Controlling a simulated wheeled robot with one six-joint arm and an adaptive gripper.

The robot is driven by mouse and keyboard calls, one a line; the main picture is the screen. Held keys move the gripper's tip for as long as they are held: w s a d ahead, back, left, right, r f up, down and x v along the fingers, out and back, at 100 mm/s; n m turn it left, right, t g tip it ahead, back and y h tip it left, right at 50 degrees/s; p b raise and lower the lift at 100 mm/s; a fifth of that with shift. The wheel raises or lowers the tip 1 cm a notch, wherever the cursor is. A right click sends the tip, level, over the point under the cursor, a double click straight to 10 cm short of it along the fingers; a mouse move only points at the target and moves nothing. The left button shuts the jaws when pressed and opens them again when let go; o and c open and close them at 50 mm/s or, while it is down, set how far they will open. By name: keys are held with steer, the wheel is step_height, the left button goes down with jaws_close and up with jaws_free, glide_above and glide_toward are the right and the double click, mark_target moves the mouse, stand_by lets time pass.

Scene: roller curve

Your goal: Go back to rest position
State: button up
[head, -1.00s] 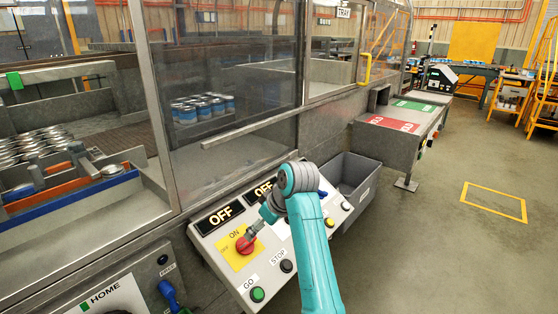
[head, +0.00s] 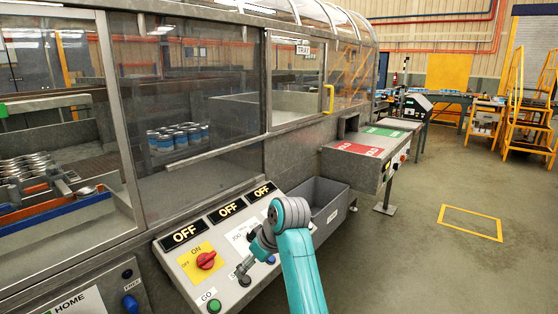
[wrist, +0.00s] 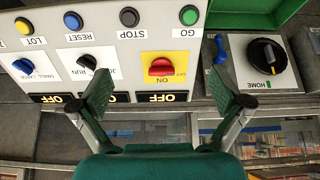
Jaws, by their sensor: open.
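My gripper (head: 243,272) is over the right part of the sloped control panel (head: 172,272) in the head view. In the wrist view my gripper (wrist: 165,95) is open, with two green-padded fingers spread wide and nothing between them. The red switch knob (head: 206,260) on its yellow ON/OFF plate is clear of my gripper, to its left. The knob (wrist: 160,67) also shows in the upside-down wrist view, beyond the fingers. Displays above the panel read OFF (head: 184,236). My forearm hides part of the panel's right side.
A green GO button (head: 214,305) and a HOME panel with a blue switch (head: 130,303) are at lower left. A grey bin (head: 325,205) stands right of the panel. Glass guards enclose the machine with stacked cans (head: 178,137). The floor (head: 440,265) at right is clear.

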steer(key=s+d+f+m+t, duration=0.1)
steer(key=s+d+f, duration=0.15)
steer(key=f, duration=0.45)
steer(key=s+d+f+m+t, duration=0.1)
steer(key=s+d+f, duration=0.15)
steer(key=f, duration=0.45)
steer(key=s+d+f+m+t, duration=0.1)
steer(key=s+d+f+m, duration=0.15)
steer(key=f, duration=0.45)
steer(key=s+d+f+m+t+h, duration=0.1)
steer(key=s+d+f, duration=0.35)
steer(key=s, duration=0.35)
steer(key=s+d+f+m+t+h, duration=0.1)
steer(key=s+d+f+t, duration=0.1)
steer(key=s+d+f, duration=0.35)
steer(key=s+d+m+t, duration=0.1)
steer(key=s+d+m, duration=0.1)
steer(key=s, duration=1.1)
steer(key=s+d+r+m+t+h, duration=0.1)
steer(key=s+d+r+t, duration=0.1)
steer(key=s+r, duration=0.7)
steer(key=s+d+r+m+t+h, duration=0.1)
steer(key=s+d+r+t, duration=0.1)
steer(key=s+r, duration=0.7)
steer(key=s+d, duration=0.1)
steer(key=s, duration=0.5)
steer(key=shift+s+d+h, duration=0.2)
steer(key=shift+s+h, duration=0.05)
steer(key=shift+h, duration=0.15)
